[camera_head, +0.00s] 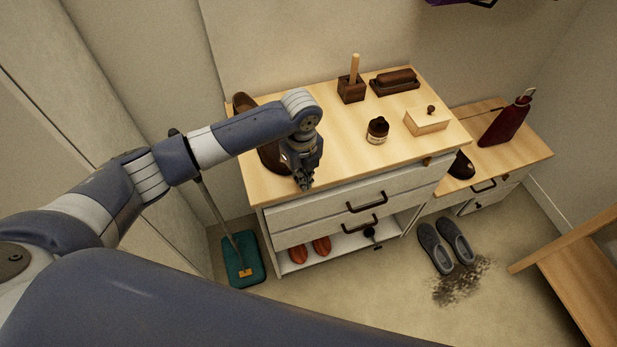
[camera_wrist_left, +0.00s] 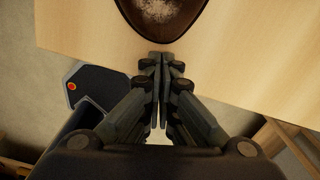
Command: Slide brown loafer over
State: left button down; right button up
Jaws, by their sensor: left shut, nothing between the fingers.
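A brown loafer (camera_head: 268,158) lies on the left end of the light wood cabinet top (camera_head: 330,150). My left arm crosses in front of it and hides its middle. Its rounded end, with a pale scuffed patch, shows at the top of the left wrist view (camera_wrist_left: 165,12). My left gripper (camera_head: 304,184) points down by the top's front edge, close to the loafer. Its fingertips (camera_wrist_left: 161,60) are together and empty, just short of the loafer's end. I cannot tell whether they touch it. My right gripper is not in view.
The cabinet top also holds a brush holder (camera_head: 351,88), a dark brush (camera_head: 395,81), a small jar (camera_head: 377,130) and a wooden box (camera_head: 427,121). A dark shoe (camera_head: 461,166) and a red bottle (camera_head: 505,120) are on the lower bench. The top's front middle is clear.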

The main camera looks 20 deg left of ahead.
pick_arm(q)
jog(key=shift+w+a, duration=0.3)
jog(key=shift+a, duration=0.05)
jog(key=shift+w+a+r+p, duration=0.15)
jog(key=shift+w+a+p, duration=0.2)
jog(key=shift+w+a, duration=0.3)
jog(key=shift+a, duration=0.05)
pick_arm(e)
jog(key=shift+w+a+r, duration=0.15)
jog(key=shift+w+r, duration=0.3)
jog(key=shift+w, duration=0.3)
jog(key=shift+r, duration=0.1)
